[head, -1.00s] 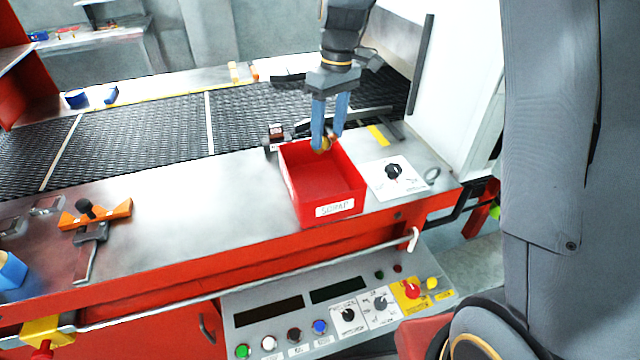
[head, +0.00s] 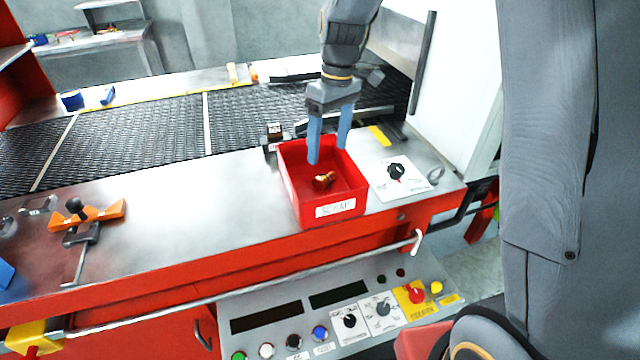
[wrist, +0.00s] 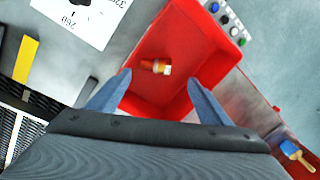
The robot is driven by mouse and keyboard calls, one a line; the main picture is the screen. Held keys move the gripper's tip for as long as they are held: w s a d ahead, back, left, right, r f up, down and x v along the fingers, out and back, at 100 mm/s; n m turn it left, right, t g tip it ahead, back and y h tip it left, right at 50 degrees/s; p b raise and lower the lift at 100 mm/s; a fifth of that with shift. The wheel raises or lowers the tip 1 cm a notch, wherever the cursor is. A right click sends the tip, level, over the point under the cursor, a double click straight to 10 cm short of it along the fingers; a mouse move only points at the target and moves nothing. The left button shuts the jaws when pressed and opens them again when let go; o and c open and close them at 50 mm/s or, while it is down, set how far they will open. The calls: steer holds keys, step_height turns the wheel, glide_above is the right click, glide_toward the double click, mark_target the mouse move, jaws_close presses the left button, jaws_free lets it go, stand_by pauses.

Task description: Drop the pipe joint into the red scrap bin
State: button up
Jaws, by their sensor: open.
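The pipe joint (head: 323,181), a small brass-coloured piece, lies on the floor of the red scrap bin (head: 337,209). It also shows inside the bin in the wrist view (wrist: 155,66). The bin stands on the steel ledge in front of the mesh belt and has a white label reading SCRAP. My gripper (head: 328,156) is open and empty above the bin's back part, its two blue fingers apart and clear of the pipe joint. In the wrist view the fingertips (wrist: 160,78) sit either side of the bin.
A white dial plate (head: 398,180) lies just right of the bin. The mesh belt (head: 150,130) runs behind it. An orange clamp-like fixture (head: 100,216) stands on the ledge at the left. The ledge between fixture and bin is clear. A control panel (head: 340,320) is below.

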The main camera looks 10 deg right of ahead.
step_height(320, 180, up, 8)
steer(key=b, duration=0.2)
steer(key=shift+w+d, duration=0.3)
steer(key=shift+d, duration=0.1)
steer(key=shift+f, duration=0.1)
